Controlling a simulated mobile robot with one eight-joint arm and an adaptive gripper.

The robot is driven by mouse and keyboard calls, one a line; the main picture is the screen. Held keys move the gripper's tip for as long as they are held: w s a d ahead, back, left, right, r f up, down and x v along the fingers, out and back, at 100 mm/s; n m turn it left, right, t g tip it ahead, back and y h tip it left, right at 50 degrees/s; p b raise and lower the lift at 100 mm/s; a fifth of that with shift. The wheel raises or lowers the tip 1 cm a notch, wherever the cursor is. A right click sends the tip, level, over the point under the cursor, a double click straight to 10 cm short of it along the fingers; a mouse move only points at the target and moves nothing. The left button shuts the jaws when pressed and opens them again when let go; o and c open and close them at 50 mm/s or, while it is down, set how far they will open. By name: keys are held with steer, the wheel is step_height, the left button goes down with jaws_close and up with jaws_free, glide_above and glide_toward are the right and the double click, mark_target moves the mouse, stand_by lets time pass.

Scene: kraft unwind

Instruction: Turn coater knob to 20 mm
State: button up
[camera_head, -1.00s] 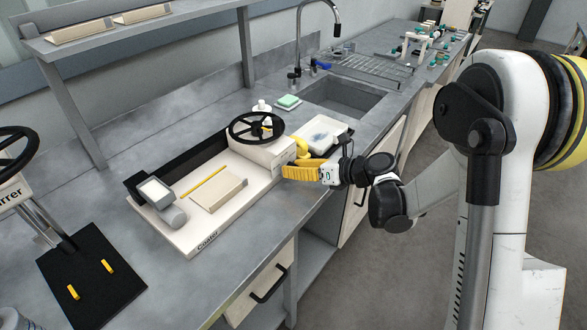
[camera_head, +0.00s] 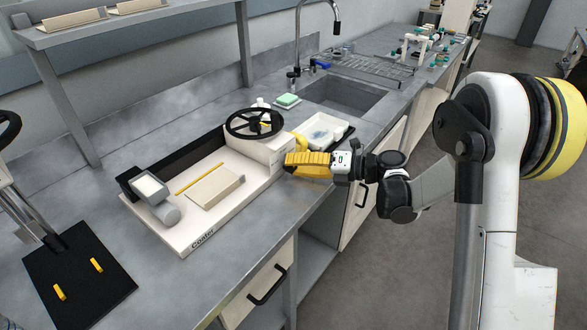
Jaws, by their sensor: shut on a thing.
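The coater (camera_head: 187,240) is a white, low base on the bench with a white housing (camera_head: 258,155) at its right end. A black handwheel (camera_head: 254,124) sits on top of the housing. My gripper (camera_head: 300,152), with yellow ribbed fingers, reaches in from the right at the housing's right side. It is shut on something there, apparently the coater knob. The fingers hide the knob, and its scale or setting cannot be read. A flat beige block and a yellow stick (camera_head: 200,178) lie on the coater bed.
A white tray (camera_head: 340,128) lies just behind my gripper, with the sink (camera_head: 345,97) beyond it. A green sponge (camera_head: 288,101) sits by the sink. A black plate with yellow pegs (camera_head: 85,290) is at the left. The bench front edge runs below my gripper.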

steer(key=shift+f+m+y+b, duration=0.15)
steer(key=shift+m+y+b, duration=0.35)
steer(key=shift+m, duration=0.4)
steer(key=shift+a, duration=0.1)
steer(key=o, duration=1.2)
steer(key=shift+s, duration=0.1)
steer(key=shift+o, duration=0.2)
